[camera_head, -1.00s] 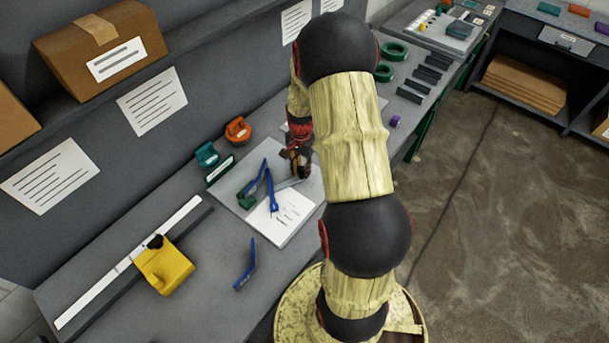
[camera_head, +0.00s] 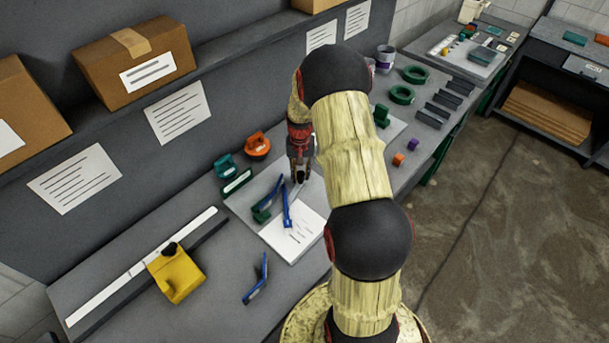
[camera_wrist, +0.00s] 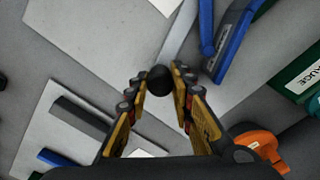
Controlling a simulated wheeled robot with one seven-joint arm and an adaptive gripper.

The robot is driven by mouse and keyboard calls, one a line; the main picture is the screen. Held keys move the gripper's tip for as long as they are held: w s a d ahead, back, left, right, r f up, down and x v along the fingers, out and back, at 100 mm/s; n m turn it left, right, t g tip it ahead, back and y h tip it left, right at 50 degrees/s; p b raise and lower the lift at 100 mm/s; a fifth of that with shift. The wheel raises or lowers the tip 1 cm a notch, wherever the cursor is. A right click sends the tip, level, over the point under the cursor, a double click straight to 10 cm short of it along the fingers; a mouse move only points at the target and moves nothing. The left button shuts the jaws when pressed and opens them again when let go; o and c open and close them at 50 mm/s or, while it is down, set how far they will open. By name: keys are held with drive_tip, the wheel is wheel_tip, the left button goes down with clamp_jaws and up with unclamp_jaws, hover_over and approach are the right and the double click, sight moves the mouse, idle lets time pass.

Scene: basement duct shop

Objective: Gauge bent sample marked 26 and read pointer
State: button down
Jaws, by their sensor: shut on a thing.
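My gripper (camera_head: 300,176) points down over the grey board (camera_head: 240,196) on the bench. In the wrist view its fingers (camera_wrist: 159,74) are closed about a round black knob (camera_wrist: 160,82). A thin silver strip (camera_wrist: 181,34) runs from near the knob. Beside it on the board lie long blue pieces (camera_head: 286,204), also in the wrist view (camera_wrist: 232,38), with a green block (camera_head: 261,214) at one end. Another bent blue piece (camera_head: 257,280) lies on the bare bench in front. I cannot read a 26 on any piece, nor a pointer reading.
Green (camera_head: 226,166) and orange (camera_head: 257,145) items stand behind, by a green label block (camera_head: 237,182). A yellow block (camera_head: 176,275) sits by a long white rule (camera_head: 140,268) at left. Green rings (camera_head: 402,94) and dark bars lie at right.

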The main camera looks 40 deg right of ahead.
drive_tip(key=shift+w+r, duration=0.1)
drive_tip(key=shift+w, duration=0.1)
idle(0.3)
drive_tip(key=c, duration=1.5)
unclamp_jaws()
drive_tip(key=shift+c, duration=0.2)
drive_tip(key=shift+a, duration=0.1)
wheel_tip(320, 180, up, 12)
